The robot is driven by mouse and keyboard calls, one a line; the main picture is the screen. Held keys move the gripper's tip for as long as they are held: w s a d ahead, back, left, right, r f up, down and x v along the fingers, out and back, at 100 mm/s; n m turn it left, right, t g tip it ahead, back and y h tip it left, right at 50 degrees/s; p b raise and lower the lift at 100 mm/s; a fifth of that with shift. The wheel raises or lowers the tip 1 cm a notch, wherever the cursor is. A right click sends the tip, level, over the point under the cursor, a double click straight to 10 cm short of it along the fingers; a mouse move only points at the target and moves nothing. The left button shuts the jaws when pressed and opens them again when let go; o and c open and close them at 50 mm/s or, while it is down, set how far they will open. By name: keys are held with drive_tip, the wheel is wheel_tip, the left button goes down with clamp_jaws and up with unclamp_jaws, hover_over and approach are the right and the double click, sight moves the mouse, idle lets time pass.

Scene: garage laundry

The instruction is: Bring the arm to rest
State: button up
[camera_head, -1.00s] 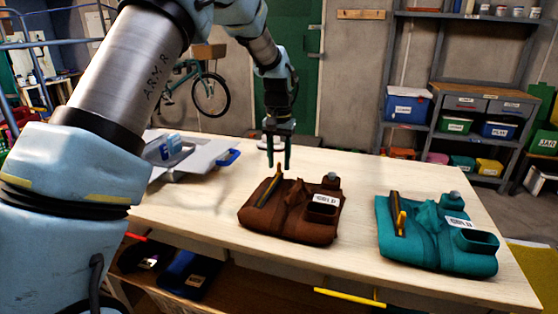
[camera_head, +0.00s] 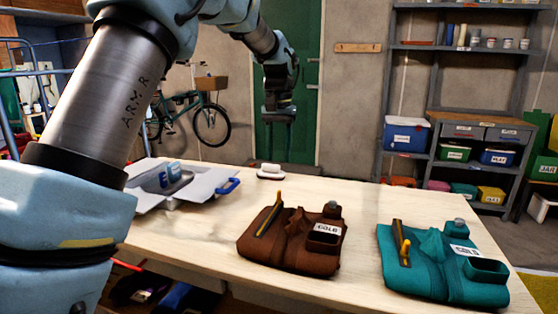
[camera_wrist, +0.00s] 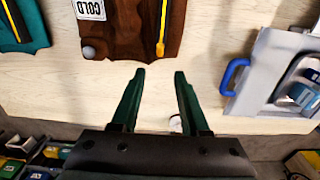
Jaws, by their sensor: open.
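My gripper (camera_head: 280,118) is raised above the far side of the table, in front of the green door. In the wrist view its two dark green fingers (camera_wrist: 158,85) stand apart with nothing between them. A brown folded bundle (camera_head: 290,240) with a white label lies on the table below and nearer. It also shows at the top of the wrist view (camera_wrist: 125,35).
A teal bundle (camera_head: 440,265) lies on the right of the wooden table (camera_head: 350,200). A grey open case (camera_head: 190,190) with a blue handle is at the left. A small white object (camera_head: 270,172) lies near the back edge. Shelves (camera_head: 460,90) with bins stand behind.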

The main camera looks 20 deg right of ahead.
idle(0.3)
drive_tip(key=a+f+n, duration=0.2)
drive_tip(key=a, duration=0.8)
drive_tip(key=a+f+n, duration=0.2)
drive_tip(key=a+f, duration=0.1)
drive_tip(key=a, duration=0.8)
drive_tip(key=s+a+f+n, duration=0.1)
drive_tip(key=s+a+f, duration=0.2)
drive_tip(key=s+a, duration=0.3)
drive_tip(key=s+a+f+n+t, duration=0.1)
drive_tip(key=s+a+f+n, duration=0.1)
drive_tip(key=s+a, duration=0.4)
drive_tip(key=a+f, duration=0.1)
drive_tip(key=a, duration=0.4)
drive_tip(key=shift+s+t, duration=0.25)
drive_tip(key=shift+t, duration=0.05)
